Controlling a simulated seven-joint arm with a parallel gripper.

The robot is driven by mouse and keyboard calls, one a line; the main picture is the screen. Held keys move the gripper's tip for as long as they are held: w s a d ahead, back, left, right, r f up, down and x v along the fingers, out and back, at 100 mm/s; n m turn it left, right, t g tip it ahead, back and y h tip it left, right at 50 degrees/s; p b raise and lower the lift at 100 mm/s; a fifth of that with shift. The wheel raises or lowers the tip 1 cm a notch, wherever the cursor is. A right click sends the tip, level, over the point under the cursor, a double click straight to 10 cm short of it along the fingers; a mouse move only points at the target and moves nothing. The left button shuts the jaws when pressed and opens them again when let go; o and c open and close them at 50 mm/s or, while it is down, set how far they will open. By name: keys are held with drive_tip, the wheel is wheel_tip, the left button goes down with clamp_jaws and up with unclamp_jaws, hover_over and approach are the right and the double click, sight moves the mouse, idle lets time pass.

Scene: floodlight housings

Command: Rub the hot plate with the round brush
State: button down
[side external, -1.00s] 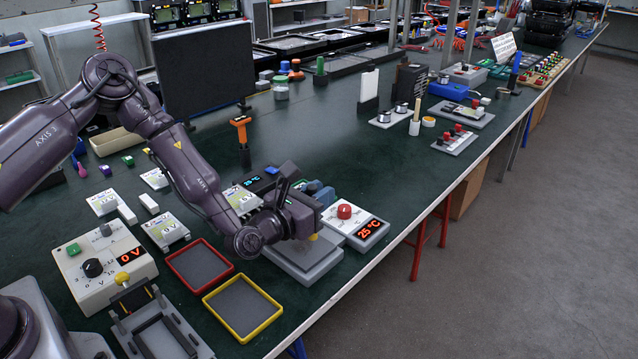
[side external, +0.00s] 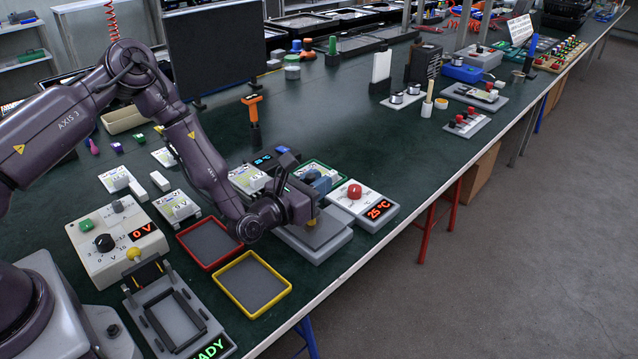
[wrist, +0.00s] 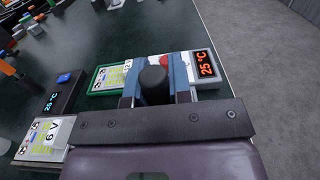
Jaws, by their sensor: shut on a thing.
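The hot plate (side external: 333,229) is a grey slab on a lighter base at the bench's front edge. Its white control end carries a red knob (side external: 354,191) and a display (side external: 379,209) reading 25 °C. My gripper (side external: 307,210) is shut on the round brush, low over the plate's left part. In the wrist view the brush's dark rounded top (wrist: 153,82) stands between the two blue-grey fingers (wrist: 155,92). A yellowish part of the brush (side external: 311,222) shows below the gripper in the side view. Whether the bristles touch the plate I cannot tell.
A red-rimmed tray (side external: 184,238) and a yellow-rimmed tray (side external: 222,290) lie left of the plate. An orange-topped tool (side external: 253,112) stands farther back.

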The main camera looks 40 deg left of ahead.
drive_tip(key=shift+d, duration=1.7)
wheel_tip(320, 180, up, 8)
drive_tip(key=shift+f, duration=0.2)
